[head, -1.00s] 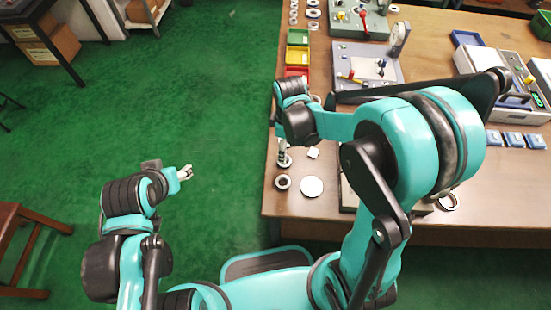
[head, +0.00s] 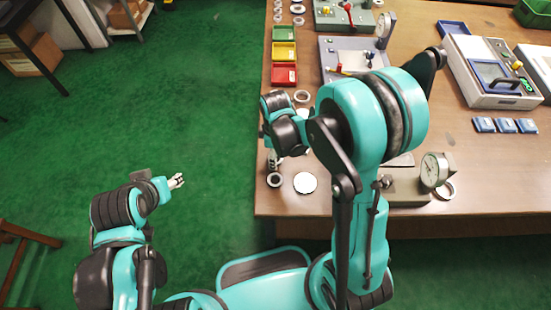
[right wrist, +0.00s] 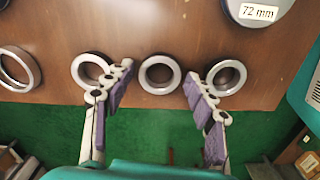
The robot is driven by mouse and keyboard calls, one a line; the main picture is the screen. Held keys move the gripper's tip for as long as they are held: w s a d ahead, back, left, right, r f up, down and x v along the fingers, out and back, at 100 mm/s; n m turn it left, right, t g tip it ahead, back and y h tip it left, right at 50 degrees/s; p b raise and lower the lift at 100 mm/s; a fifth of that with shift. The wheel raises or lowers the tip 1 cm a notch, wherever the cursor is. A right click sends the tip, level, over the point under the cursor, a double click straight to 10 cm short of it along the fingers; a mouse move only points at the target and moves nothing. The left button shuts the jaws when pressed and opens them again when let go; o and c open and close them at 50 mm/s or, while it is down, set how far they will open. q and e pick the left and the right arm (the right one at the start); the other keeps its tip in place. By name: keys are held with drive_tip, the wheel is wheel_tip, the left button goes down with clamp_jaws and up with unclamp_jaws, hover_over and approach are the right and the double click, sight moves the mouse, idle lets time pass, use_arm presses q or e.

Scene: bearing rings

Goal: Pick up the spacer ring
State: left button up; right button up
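The right wrist view shows several metal rings in a row on the brown table, and I cannot tell which is the spacer ring. One ring (right wrist: 160,74) lies between my open right fingers (right wrist: 158,88), with no contact visible. Another ring (right wrist: 92,70) is partly behind the left finger, and a further ring (right wrist: 226,77) is by the right fingertip. In the head view my right gripper (head: 272,160) is over the table's left edge, close to a ring (head: 274,180); the arm hides part of the area. My left gripper (head: 177,181) is over the floor; its opening is unclear.
A ring (right wrist: 18,70) lies at far left in the wrist view, and a disc labelled 72 mm (right wrist: 258,8) at upper right. A pale disc (head: 305,182), a dial gauge (head: 434,170) and coloured bins (head: 284,53) stand on the table (head: 470,160). Green floor lies left.

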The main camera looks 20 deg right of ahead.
drive_tip(key=c, duration=0.8)
drive_tip(key=shift+o, duration=0.2)
